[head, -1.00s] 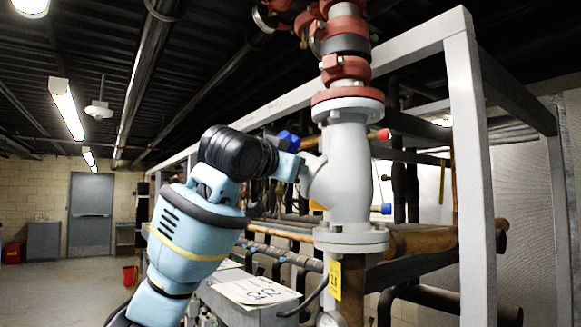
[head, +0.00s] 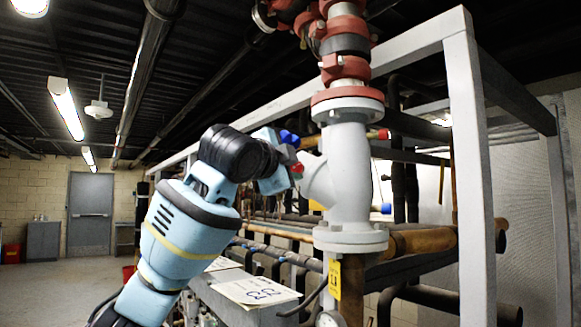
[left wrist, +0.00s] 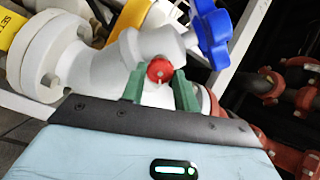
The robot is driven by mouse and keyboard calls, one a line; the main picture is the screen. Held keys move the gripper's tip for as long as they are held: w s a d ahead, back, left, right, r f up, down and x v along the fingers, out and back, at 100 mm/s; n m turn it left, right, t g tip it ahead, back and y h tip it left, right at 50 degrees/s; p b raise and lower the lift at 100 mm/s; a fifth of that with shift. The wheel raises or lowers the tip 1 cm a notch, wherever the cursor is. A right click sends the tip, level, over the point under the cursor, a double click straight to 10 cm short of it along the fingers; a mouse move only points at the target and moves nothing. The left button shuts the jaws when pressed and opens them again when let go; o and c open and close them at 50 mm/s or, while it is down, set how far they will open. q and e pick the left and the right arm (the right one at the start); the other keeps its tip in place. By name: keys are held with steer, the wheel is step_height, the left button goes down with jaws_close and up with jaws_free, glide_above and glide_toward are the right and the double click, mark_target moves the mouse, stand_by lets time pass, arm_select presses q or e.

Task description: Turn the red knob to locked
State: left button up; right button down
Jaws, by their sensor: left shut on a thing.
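The red knob (left wrist: 160,72) is a small round cap with a pale mark on its face, on the grey-white valve body (left wrist: 150,45). In the head view the red knob (head: 297,168) shows as a small red patch on the left side of the valve body (head: 347,175). My left gripper (left wrist: 160,74) is shut on the red knob, with a green finger on either side of it. In the head view my left gripper (head: 291,168) reaches the valve from the left and partly hides the knob. My right gripper is in neither view.
A blue handle (left wrist: 213,32) sits close to the gripper, also seen in the head view (head: 288,137). A grey frame post (head: 472,180) stands right of the valve. Red pipe fittings (head: 345,68) are above. A yellow tag (head: 334,279) hangs below. Open floor lies at far left.

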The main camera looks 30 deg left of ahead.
arm_select(q)
steer(key=m, duration=0.5)
steer(key=shift+m, duration=0.3)
stand_by(0.4)
steer(key=o, duration=1)
steer(key=shift+c, duration=0.2)
steer(key=shift+s, duration=0.1)
steer(key=s, duration=0.7)
steer(key=shift+s+d, duration=0.3)
steer(key=shift+d, duration=0.1)
